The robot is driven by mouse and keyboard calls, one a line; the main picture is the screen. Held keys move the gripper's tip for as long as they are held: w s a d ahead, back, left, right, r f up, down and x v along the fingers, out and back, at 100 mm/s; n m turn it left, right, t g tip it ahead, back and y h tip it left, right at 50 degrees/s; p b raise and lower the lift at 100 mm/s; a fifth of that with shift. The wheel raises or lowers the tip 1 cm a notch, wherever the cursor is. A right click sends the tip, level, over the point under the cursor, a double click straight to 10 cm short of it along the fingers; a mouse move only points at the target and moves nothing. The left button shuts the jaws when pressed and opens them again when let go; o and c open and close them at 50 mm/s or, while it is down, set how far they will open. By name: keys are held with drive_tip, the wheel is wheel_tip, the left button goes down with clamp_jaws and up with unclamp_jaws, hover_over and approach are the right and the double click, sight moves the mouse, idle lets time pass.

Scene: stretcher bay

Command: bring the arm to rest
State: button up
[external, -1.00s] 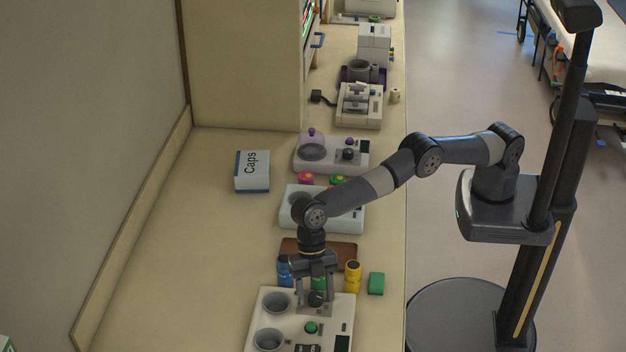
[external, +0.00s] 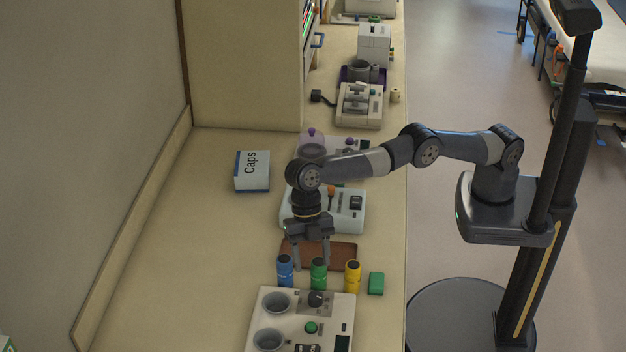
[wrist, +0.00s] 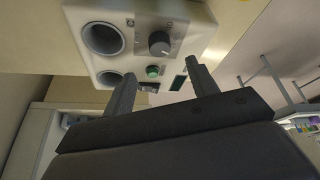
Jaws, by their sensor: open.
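My gripper (external: 311,266) is open and empty. In the external view its fingers point down above the brown tray (external: 345,254), behind the blue bottle (external: 285,272) and the green bottle (external: 318,275). My arm reaches from its base at the right across the counter, with the elbow raised. In the wrist view my gripper (wrist: 160,85) shows two separated fingers with nothing between them. Beyond them is the white device with two round wells (wrist: 150,25), its dark knob and a green button. The same white device (external: 257,310) stands at the front in the external view.
A yellow bottle (external: 353,276) and a green block (external: 376,284) stand to the right of the green bottle. A pale device (external: 355,218) is below my forearm. A Caps box (external: 252,171) lies at the left. The counter's left side (external: 190,240) is clear.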

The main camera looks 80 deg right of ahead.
sight(316, 291)
drive_tip(key=p+x, duration=0.1)
drive_tip(key=x, duration=0.8)
drive_tip(key=shift+p, duration=0.3)
drive_tip(key=shift+f+b, duration=0.3)
drive_tip(key=shift+b, duration=0.2)
drive_tip(key=m+t+b, duration=0.1)
drive_tip(key=m+b, duration=0.2)
drive_tip(key=shift+s, duration=0.15)
drive_tip(key=m+t+b, duration=0.1)
drive_tip(key=m+b, duration=0.1)
drive_tip(key=m, duration=0.2)
drive_tip(key=shift+s+r+t, duration=0.1)
drive_tip(key=shift+t, duration=0.3)
drive_tip(key=s+d+r+m, duration=0.1)
drive_tip(key=d+r+m, duration=0.1)
drive_tip(key=r, duration=0.4)
drive_tip(key=s+d+r+m+p, duration=0.1)
drive_tip(key=d+r+m, duration=0.2)
drive_tip(key=r+m, duration=0.2)
drive_tip(key=shift+r+t, duration=0.3)
drive_tip(key=shift+r, duration=0.9)
drive_tip(key=shift+o, duration=0.5)
